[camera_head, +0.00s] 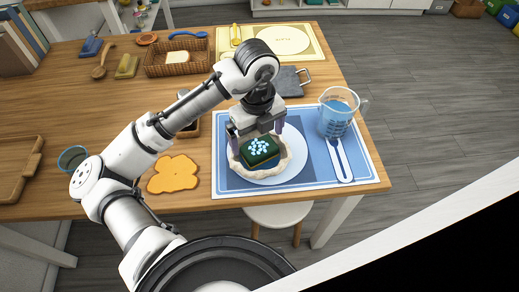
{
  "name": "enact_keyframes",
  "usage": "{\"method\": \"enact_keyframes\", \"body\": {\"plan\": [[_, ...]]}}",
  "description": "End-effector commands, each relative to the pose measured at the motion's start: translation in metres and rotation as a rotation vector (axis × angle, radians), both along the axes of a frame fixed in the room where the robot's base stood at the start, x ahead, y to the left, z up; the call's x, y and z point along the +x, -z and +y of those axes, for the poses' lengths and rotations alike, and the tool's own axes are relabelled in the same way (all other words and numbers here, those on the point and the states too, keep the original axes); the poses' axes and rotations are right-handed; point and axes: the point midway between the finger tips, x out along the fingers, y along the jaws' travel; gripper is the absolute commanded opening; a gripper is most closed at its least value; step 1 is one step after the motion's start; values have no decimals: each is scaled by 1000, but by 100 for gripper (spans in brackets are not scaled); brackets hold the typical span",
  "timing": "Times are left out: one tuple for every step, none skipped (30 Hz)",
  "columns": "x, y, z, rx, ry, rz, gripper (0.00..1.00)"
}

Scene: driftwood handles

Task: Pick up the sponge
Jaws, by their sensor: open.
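A block with a dark green top, pale-blue dots and blue sides (259,151) looks like the sponge. It sits in or on a cream, scallop-edged round piece (287,166) on a white plate (293,142). My gripper (257,138) is open above and around the block, pointing down, with one finger to its left and one to its right. I cannot tell whether the fingers touch it. A small yellow-green block (127,66) lies at the back left of the table and may be another sponge.
A blue placemat (355,152) lies under the plate. A orange-brown flat piece (173,174) lies left. A wicker basket (176,67) is behind. The table's front edge is near.

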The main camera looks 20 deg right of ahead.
Motion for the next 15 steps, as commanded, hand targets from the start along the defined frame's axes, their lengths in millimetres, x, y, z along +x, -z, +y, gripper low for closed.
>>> {"method": "enact_keyframes", "body": {"plan": [[0, 2, 0, 0, 0, 1, 100], [0, 4, -1, 1, 0, 1, 100], [0, 8, -1, 0, -1, 1, 100], [0, 11, -2, 1, -1, 1, 100], [0, 15, -3, 2, 0, 2, 100], [0, 21, -4, 1, -1, 2, 100], [0, 26, -5, 2, -1, 3, 100], [1, 31, -6, 2, -2, 2, 100], [1, 37, -6, 1, -2, 3, 100], [1, 41, -6, 1, -2, 2, 100], [1, 45, -6, 1, -2, 1, 100], [1, 48, -6, 0, -1, 1, 100], [1, 50, -6, 0, -1, 1, 100], [1, 52, -6, 0, 0, 1, 100], [1, 53, -6, 0, 0, 0, 100]]}}
